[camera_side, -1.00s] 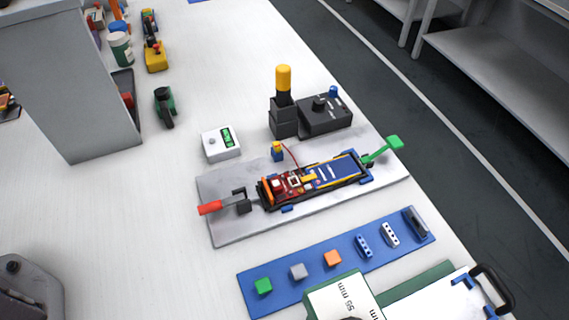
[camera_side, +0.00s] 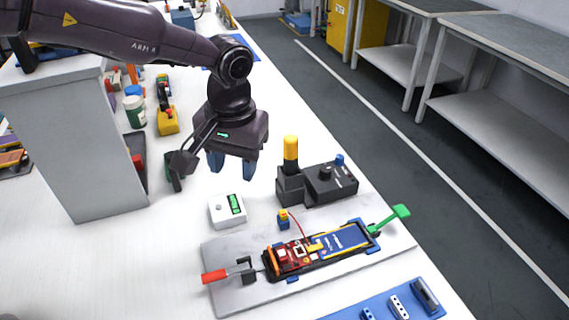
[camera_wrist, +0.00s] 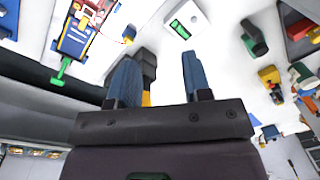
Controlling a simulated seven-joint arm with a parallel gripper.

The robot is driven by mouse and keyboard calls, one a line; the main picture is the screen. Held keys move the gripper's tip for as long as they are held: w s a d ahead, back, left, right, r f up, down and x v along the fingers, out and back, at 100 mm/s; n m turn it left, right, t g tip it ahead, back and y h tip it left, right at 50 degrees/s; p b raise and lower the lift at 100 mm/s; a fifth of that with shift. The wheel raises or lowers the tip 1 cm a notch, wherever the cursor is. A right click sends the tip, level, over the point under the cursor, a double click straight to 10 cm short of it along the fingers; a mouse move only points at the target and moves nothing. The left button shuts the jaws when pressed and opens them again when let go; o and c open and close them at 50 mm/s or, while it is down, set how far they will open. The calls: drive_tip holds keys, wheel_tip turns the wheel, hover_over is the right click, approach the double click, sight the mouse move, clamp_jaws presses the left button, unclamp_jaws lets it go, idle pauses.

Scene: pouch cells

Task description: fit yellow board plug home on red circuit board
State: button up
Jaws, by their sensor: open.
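The red circuit board (camera_side: 291,256) lies in a dark holder on a grey plate (camera_side: 225,292). A small yellow plug (camera_side: 283,214) sits on a blue block beside the board, and a thin red wire runs from it to the board. The board shows partly at the top left of the wrist view (camera_wrist: 98,8), with the plug's block near it (camera_wrist: 129,34). My gripper (camera_side: 232,166) is open and empty, high above the table, behind and to the left of the plug. Its two blue fingers also show in the wrist view (camera_wrist: 158,60).
A white box with a green display (camera_side: 227,210) stands near the plug. A dark unit with a yellow-topped post (camera_side: 291,155) stands behind the board. A red-handled clamp (camera_side: 215,276) and a green lever (camera_side: 390,217) flank the holder. A blue strip (camera_side: 380,303) lies in front.

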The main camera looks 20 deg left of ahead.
sight(283, 212)
drive_tip(key=w+d+f+n+t, duration=0.1)
drive_tip(key=w+d+f+n, duration=0.1)
drive_tip(key=w+d+n, duration=0.4)
drive_tip(key=shift+n, duration=0.6)
drive_tip(key=f, duration=1.3)
drive_tip(key=shift+w+a+f, duration=0.15)
drive_tip(key=shift+a+f, duration=0.05)
drive_tip(key=shift+a, duration=0.05)
clamp_jaws()
drive_tip(key=shift+r, duration=0.15)
